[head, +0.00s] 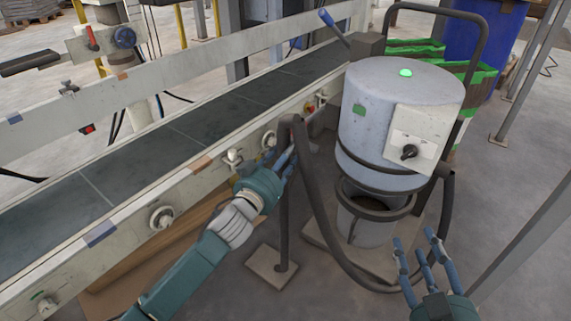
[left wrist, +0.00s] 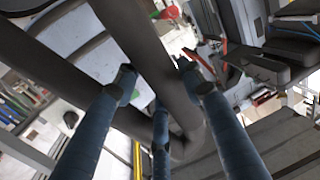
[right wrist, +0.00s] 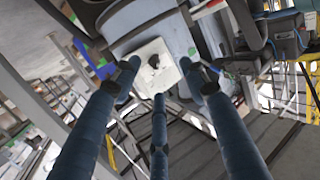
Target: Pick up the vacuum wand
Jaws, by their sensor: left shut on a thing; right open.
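The vacuum (head: 400,115) is a light grey drum with a green light on top and a white switch box on its side. Its dark hose (head: 325,225) loops from the drum's base up to the top of a thin stand (head: 283,205). My left gripper (head: 284,160) is at the top of this stand, shut on the dark tube of the vacuum wand (left wrist: 150,50), which passes between its fingers in the left wrist view. The fingers partly hide the held part. My right gripper (head: 424,258) is open and empty in front of the vacuum, with its fingers towards the drum.
A conveyor (head: 130,165) with a dark belt and pale side rail runs along the left, close to my left arm. Green crates (head: 415,48) and a blue bin (head: 485,40) stand behind the vacuum. A grey post (head: 525,240) is at the right.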

